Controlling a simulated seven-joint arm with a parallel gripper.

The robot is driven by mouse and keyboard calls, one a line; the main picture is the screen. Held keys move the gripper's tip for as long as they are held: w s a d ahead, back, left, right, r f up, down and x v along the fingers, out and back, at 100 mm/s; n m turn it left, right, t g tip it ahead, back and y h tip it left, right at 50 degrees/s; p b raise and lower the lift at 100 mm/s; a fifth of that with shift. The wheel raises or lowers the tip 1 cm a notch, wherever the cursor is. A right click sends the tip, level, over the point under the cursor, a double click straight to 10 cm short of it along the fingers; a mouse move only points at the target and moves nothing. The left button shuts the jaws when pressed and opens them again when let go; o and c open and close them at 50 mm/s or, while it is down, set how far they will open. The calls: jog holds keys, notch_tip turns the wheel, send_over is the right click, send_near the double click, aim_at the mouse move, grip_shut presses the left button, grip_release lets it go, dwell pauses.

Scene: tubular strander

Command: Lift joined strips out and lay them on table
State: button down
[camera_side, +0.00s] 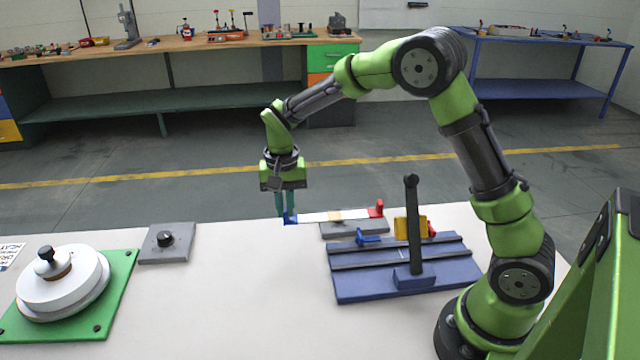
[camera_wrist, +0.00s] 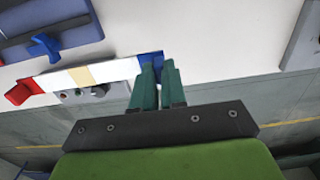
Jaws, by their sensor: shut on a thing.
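The joined strips (camera_side: 315,217) form one flat white piece with a tan band (camera_side: 335,215) across the middle, a blue end (camera_side: 290,219) and a red end (camera_side: 377,209). My gripper (camera_side: 286,212) points down and is shut on the blue end. In the wrist view, the green fingers (camera_wrist: 158,72) close on that blue end, and the white strip (camera_wrist: 115,70) runs left to the red end (camera_wrist: 22,92). The strips are outside the blue rail fixture (camera_side: 400,275), behind its left part. I cannot tell how high they are above the table.
The fixture carries a black upright lever (camera_side: 412,230), a yellow block (camera_side: 402,228) and a blue tab (camera_side: 368,240). A grey panel (camera_side: 350,232) lies beneath the strips. A grey knob plate (camera_side: 180,243) and a green base with white discs (camera_side: 115,270) stand left. The middle table (camera_side: 240,290) is clear.

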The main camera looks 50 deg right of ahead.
jog(key=w+a, duration=1.2)
jog(key=a, duration=0.1)
dwell(1.9)
jog(key=shift+w+f, duration=0.1)
jog(key=shift+f, duration=0.05)
jog(key=shift+f, duration=3.35)
jog(key=c, duration=1.1)
grip_release()
jog(key=shift+r, duration=0.1)
